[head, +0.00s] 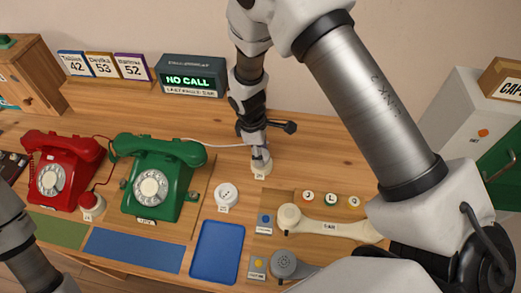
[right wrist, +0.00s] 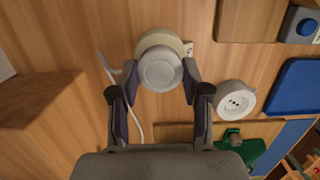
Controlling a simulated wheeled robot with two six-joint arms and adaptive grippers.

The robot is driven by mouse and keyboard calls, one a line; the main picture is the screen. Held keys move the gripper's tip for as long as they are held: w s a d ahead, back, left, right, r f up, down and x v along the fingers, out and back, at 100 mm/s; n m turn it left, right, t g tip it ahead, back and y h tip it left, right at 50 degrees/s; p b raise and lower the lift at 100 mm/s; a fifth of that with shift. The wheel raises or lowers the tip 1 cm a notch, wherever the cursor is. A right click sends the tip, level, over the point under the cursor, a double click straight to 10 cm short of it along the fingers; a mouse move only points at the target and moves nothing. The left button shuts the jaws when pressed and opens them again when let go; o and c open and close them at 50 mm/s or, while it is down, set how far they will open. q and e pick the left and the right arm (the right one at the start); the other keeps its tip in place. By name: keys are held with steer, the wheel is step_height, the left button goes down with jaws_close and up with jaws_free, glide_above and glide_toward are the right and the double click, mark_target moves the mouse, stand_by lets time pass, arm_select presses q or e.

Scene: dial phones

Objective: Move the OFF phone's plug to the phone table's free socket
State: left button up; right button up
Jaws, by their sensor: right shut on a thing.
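My right gripper (head: 256,146) points down and is shut on a pale round plug (right wrist: 160,71). The plug is over or in a cream socket (head: 261,168) with a small label; I cannot tell whether it is seated or slightly lifted. A white cord runs from the plug's side towards the green phone (head: 158,178). A white round socket (head: 227,195) stands empty right of the green phone; its holes show in the right wrist view (right wrist: 237,99). A red phone (head: 62,172) stands at the left, with a red plug (head: 88,199) in a white socket beside it. My left gripper is out of view.
A display (head: 191,78) reading "NO CALL" stands at the back, beside number cards (head: 101,66). A blue tray (head: 217,252) lies in front of the empty socket. A cream handset (head: 332,227) and buttons (head: 265,223) lie at the right. Bare wood lies between both sockets.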

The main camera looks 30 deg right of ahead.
steer(key=shift+f, duration=0.65)
stand_by(0.3)
steer(key=o, duration=1.1)
step_height(320, 180, up, 12)
steer(key=w+a, duration=0.1)
steer(key=shift+a, duration=0.25)
steer(key=shift+f, duration=0.1)
